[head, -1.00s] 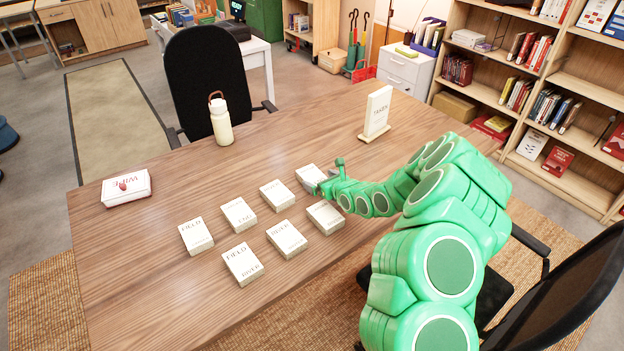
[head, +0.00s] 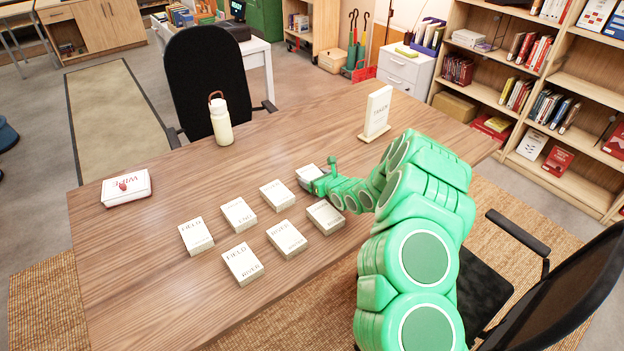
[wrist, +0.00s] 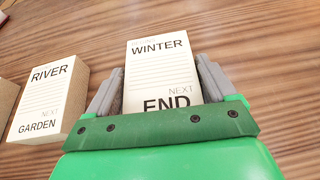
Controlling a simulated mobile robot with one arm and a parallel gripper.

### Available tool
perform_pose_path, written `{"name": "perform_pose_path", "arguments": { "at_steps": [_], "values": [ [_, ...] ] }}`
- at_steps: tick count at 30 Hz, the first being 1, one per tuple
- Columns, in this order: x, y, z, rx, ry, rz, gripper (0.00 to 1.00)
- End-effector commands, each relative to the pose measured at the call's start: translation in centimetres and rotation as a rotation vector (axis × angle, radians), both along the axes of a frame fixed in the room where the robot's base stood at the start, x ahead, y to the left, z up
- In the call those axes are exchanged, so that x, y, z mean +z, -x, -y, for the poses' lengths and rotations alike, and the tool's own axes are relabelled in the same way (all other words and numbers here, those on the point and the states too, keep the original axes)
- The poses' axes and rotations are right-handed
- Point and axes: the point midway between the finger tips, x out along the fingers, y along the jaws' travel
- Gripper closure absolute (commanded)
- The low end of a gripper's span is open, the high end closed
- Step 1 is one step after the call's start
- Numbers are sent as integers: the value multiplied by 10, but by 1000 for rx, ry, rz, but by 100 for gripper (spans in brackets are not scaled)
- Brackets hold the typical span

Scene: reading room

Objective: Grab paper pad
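Several white paper pads lie flat in two rows on the wooden table (head: 150,270). In the wrist view, the pad reading "WINTER" and "END" (wrist: 158,72) lies between the fingers of my gripper (wrist: 160,68). One finger is at each long side, with what looks like a narrow gap, so my gripper seems open around it. In the head view my gripper (head: 314,177) is low at the far right pad of the back row, partly covering it. The pad reading "RIVER" and "GARDEN" (wrist: 50,100) lies to the left in the wrist view.
Other pads, such as one marked "FIELD" (head: 242,264), lie nearby. A cream bottle (head: 221,124) stands at the back edge, a white sign (head: 377,112) at the back right and a white box (head: 126,188) at the left. Black chairs (head: 207,80) flank the table.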

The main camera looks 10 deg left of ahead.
Motion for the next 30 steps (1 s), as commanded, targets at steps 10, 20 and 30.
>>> {"name": "perform_pose_path", "arguments": {
  "at_steps": [10, 20, 30],
  "values": [
    [0, 0, 0, 0, 0, 0, 51],
    [12, 0, -1, 0, -2, 2, 51],
    [48, 13, 4, -3, -5, -1, 51]
  ]
}}
